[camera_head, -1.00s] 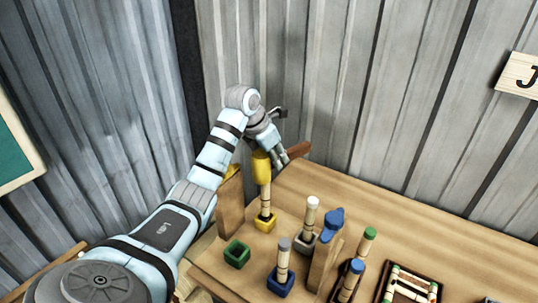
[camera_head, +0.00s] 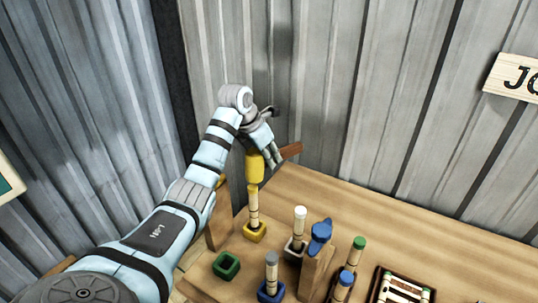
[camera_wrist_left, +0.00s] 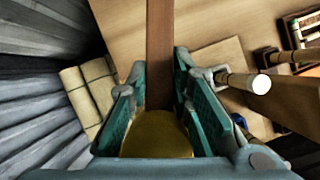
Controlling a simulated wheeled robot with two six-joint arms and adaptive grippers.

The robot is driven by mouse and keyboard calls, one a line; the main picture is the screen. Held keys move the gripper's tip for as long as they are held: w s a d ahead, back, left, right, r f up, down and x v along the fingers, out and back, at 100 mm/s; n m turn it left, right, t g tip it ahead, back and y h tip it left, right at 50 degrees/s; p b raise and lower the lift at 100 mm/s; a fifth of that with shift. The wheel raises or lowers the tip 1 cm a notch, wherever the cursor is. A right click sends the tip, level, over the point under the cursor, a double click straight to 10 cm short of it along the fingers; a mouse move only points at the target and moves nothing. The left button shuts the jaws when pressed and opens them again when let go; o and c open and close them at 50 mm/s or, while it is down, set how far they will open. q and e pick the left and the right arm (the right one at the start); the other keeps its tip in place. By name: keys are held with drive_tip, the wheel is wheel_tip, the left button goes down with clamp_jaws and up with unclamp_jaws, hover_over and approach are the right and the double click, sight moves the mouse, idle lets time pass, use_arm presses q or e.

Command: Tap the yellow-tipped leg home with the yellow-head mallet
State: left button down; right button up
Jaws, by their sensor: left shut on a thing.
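My left gripper (camera_head: 270,152) is shut on the yellow-head mallet. The mallet's brown handle sticks out to the right (camera_head: 291,150), and in the left wrist view it runs up between the fingers (camera_wrist_left: 160,50). The rounded yellow head (camera_head: 255,170) hangs just below the gripper; it shows near the palm in the left wrist view (camera_wrist_left: 158,137). Directly under the head, a banded leg (camera_head: 254,208) stands upright in a yellow socket (camera_head: 255,233). The leg's top is hidden by the head, so I cannot tell whether they touch. My right gripper is out of view.
A wooden stand (camera_head: 219,222) is left of the leg. A green socket (camera_head: 226,265), a grey-tipped leg (camera_head: 271,272), a white-tipped leg (camera_head: 300,222) and a blue mallet (camera_head: 320,232) stand in front and right. The table's back right (camera_head: 400,215) is clear.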

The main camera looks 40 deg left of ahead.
use_arm(q)
drive_tip(key=f, duration=0.1)
drive_tip(key=f+b, duration=0.1)
drive_tip(key=f, duration=0.1)
drive_tip(key=shift+s+a, duration=0.1)
drive_tip(key=shift+s, duration=0.1)
drive_tip(key=shift+s+r, duration=0.1)
drive_tip(key=shift+r, duration=0.05)
drive_tip(key=shift+r+p, duration=0.4)
drive_tip(key=shift+p, duration=0.05)
drive_tip(key=shift+w+r+p, duration=0.25)
drive_tip(key=shift+r+p, duration=0.15)
drive_tip(key=shift+r, duration=0.9)
drive_tip(key=shift+s+r, duration=0.1)
drive_tip(key=shift+s, duration=0.05)
drive_tip(key=shift+s+d+f, duration=0.25)
drive_tip(key=shift+s+f, duration=0.05)
drive_tip(key=shift+s, duration=0.3)
